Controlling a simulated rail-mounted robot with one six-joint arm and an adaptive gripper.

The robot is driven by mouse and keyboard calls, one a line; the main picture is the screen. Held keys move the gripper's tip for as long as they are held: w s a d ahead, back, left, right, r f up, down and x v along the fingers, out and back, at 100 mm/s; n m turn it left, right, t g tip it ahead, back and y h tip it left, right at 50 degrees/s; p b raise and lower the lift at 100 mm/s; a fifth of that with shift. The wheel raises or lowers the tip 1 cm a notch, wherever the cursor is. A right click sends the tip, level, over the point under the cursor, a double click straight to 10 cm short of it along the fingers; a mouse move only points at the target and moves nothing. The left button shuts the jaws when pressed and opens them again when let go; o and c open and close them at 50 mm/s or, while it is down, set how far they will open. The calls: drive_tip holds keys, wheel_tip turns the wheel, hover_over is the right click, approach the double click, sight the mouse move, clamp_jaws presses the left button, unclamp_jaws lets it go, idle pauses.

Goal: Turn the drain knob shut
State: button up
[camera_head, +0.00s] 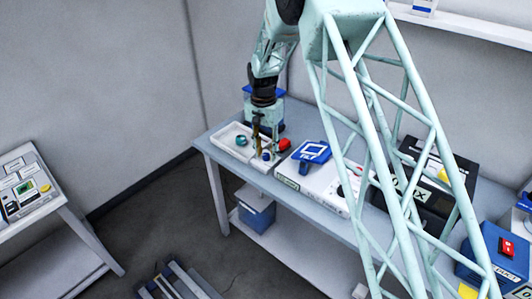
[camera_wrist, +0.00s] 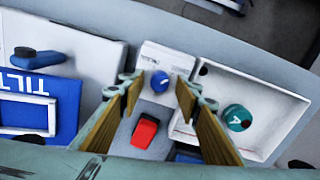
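A small blue round knob (camera_wrist: 160,81) sits on a narrow white block (camera_wrist: 165,58) in the wrist view, roughly between my fingertips. It also shows in the head view (camera_head: 266,157), just below my fingers. I take it for the drain knob; its label is too small to read. My gripper (camera_wrist: 160,95) is open, with its two fingers apart and nothing between the pads. In the head view my gripper (camera_head: 263,147) points down over the table beside the white tray. I cannot tell whether the fingers touch the knob.
A white tray (camera_wrist: 282,87) with a teal round piece (camera_wrist: 237,118) marked A lies right of the knob. A red block (camera_wrist: 145,132) is close by. A blue TILT frame (camera_wrist: 68,110) and a dark blue lever (camera_wrist: 38,58) lie left. A black case (camera_head: 430,205) stands farther right.

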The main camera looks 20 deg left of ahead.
sight(266, 154)
wheel_tip(266, 154, up, 12)
drive_tip(key=shift+a, duration=0.25)
idle(0.6)
idle(0.4)
drive_tip(key=s+d+r+b, duration=0.1)
drive_tip(key=s+d+r, duration=0.2)
drive_tip(key=d+r, duration=0.5)
drive_tip(key=s+d+r, duration=0.2)
drive_tip(key=d+r, duration=0.6)
drive_tip(key=s+d+r+n+t+b, duration=0.1)
drive_tip(key=s+d+r, duration=0.4)
drive_tip(key=s+d, duration=0.15)
drive_tip(key=s+d+r+t, duration=0.1)
drive_tip(key=s+d+r, duration=0.4)
drive_tip(key=d, duration=0.3)
drive_tip(key=s+d+r+b, duration=0.1)
drive_tip(key=s+d+r, duration=0.1)
drive_tip(key=s+d, duration=0.5)
drive_tip(key=s+d+r, duration=0.2)
drive_tip(key=s+d, duration=0.2)
drive_tip(key=s, duration=0.5)
drive_tip(key=s+d+f+t, duration=0.1)
drive_tip(key=s+d+f, duration=0.1)
drive_tip(key=s, duration=0.7)
drive_tip(key=s+d+f+n+t+b, duration=0.1)
drive_tip(key=s+d+f, duration=0.2)
drive_tip(key=s, duration=0.6)
drive_tip(key=shift+s+d, duration=0.3)
drive_tip(key=shift+d, duration=0.55)
